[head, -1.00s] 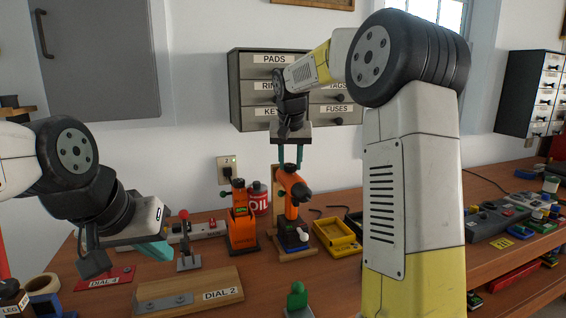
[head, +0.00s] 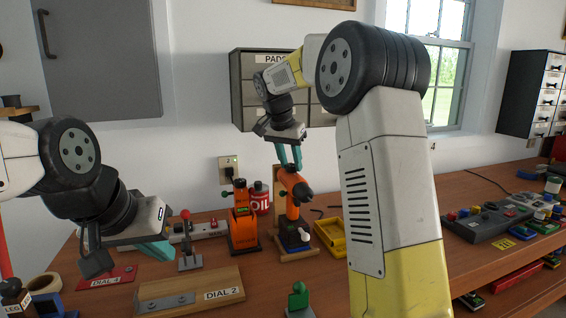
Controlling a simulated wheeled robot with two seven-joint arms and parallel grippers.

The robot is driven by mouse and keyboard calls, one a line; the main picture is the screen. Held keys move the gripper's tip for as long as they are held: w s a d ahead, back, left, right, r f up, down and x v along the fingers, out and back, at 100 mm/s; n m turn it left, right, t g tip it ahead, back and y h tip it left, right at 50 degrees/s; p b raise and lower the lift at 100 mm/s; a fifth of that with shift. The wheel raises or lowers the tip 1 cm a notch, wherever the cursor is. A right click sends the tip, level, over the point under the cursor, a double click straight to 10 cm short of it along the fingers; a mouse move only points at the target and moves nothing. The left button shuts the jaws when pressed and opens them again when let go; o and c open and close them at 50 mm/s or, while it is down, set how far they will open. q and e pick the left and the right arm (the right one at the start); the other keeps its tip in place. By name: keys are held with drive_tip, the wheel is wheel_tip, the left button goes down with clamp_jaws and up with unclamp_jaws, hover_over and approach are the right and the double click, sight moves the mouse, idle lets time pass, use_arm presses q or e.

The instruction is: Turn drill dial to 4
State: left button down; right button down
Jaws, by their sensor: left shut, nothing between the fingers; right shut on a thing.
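The orange and black drill (head: 292,190) stands upright in a stand on the bench, against the back wall. My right gripper (head: 291,166) comes down on it from above, its teal fingers shut on the drill's top end. The wrist is tilted, and the fingers hide the dial and any number on it. My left gripper (head: 157,251) is shut and empty at the left, above the bench and apart from the drill. A red plate (head: 118,272) labelled DIAL 4 and a wooden board (head: 180,283) labelled DIAL 2 lie on the bench.
An orange and black device (head: 242,228) and a red OIL can (head: 260,198) stand close left of the drill. A yellow bin (head: 330,238) is to its right. A red-knobbed lever (head: 187,240) stands beside my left gripper. A green-topped piece (head: 298,296) stands in front.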

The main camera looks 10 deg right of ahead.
drive_tip(key=c, duration=1)
unclamp_jaws()
drive_tip(key=shift+o, duration=0.2)
drive_tip(key=shift+r, duration=0.1)
drive_tip(key=v, duration=0.7)
drive_tip(key=shift+r, duration=0.25)
drive_tip(key=shift+s, duration=0.15)
